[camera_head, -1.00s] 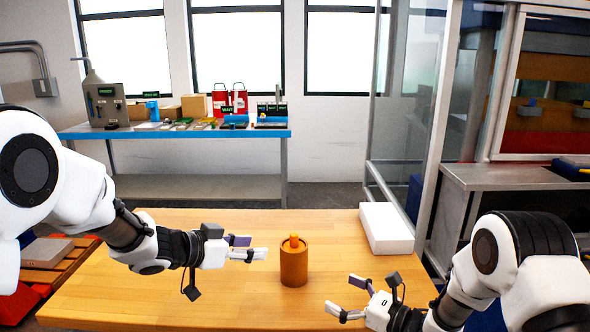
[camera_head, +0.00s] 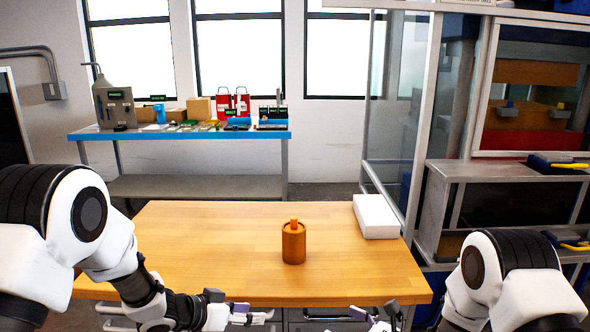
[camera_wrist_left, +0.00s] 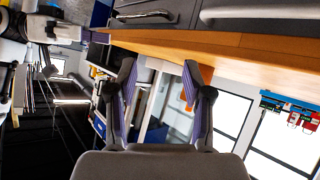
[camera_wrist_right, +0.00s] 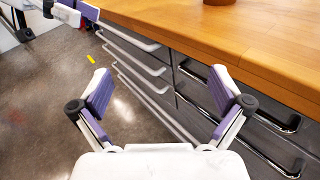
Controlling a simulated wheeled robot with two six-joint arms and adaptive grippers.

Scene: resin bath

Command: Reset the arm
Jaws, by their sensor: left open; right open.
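My left gripper (camera_head: 248,314) is open and empty in front of the table's front edge. Its spread purple-padded fingers (camera_wrist_left: 158,82) show nothing held between them. My right gripper (camera_head: 372,314) is partly cut off at the bottom of the head view. In the right wrist view its fingers (camera_wrist_right: 160,86) are wide apart and empty, over the floor beside the drawers. A brown cylindrical container (camera_head: 293,248) with an orange piece (camera_head: 294,224) sticking out of its top stands upright on the wooden table (camera_head: 220,250), apart from both grippers.
A white block (camera_head: 376,217) lies at the table's back right. Drawers with metal handles (camera_wrist_right: 270,120) are under the front edge. A blue-topped bench (camera_head: 180,134) with several items stands at the back. A glass-sided metal frame (camera_head: 425,150) stands at the right.

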